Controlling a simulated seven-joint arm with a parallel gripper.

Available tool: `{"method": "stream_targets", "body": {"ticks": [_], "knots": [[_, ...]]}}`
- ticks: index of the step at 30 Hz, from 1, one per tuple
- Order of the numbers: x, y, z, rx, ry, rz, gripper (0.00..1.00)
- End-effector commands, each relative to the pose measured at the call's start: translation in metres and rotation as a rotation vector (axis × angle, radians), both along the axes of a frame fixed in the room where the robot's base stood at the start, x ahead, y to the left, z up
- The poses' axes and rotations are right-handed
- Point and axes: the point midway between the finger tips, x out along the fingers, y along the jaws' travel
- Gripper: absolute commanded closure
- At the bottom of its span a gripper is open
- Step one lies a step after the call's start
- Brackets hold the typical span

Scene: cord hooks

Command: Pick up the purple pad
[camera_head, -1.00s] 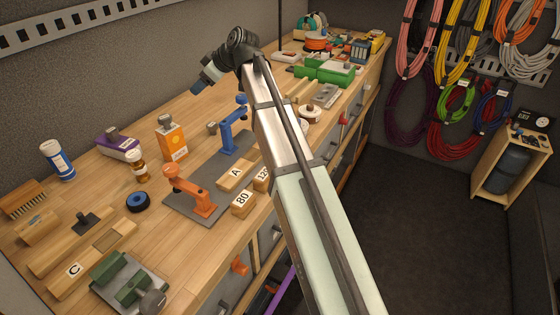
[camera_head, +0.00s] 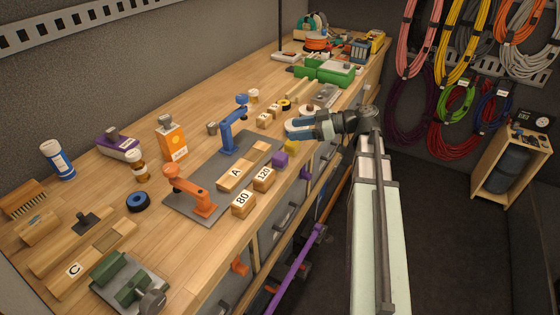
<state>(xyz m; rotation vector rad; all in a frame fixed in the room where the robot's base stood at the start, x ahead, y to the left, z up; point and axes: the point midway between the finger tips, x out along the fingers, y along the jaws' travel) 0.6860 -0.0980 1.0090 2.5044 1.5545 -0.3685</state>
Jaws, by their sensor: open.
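A small purple block (camera_head: 279,159), the likeliest purple pad, lies near the front edge of the workbench, beside a yellow block (camera_head: 291,146). A purple-topped item (camera_head: 119,147) with a pale side stands farther left near the wall. My gripper (camera_head: 290,130) is open, pointing left over the bench's front edge, just above and behind the yellow and purple blocks in the picture. I see nothing held between its fingers, though they are small here. The gripper is apart from the purple block.
Wooden blocks marked 80 (camera_head: 243,204), 120 (camera_head: 264,178) and A (camera_head: 236,180) lie left of the purple block. A blue clamp (camera_head: 232,130) and an orange clamp (camera_head: 188,190) stand on a grey mat (camera_head: 180,207). A purple bar (camera_head: 296,272) runs below the bench edge.

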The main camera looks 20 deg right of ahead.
Motion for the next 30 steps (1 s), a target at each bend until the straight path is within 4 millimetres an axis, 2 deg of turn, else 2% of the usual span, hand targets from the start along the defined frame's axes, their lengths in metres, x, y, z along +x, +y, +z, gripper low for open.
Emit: {"method": "stream_targets", "body": {"ticks": [1,6,13,19,30], "knots": [[-0.018,-0.008,-0.011,0.038,-0.002,0.008,0.36],[-0.059,-0.030,-0.029,0.154,-0.039,0.041,0.36],[-0.097,-0.047,-0.041,0.258,-0.095,0.062,0.36],[-0.103,-0.046,-0.042,0.282,-0.112,0.068,0.36],[-0.083,0.002,-0.043,0.281,-0.111,0.069,0.36]]}}
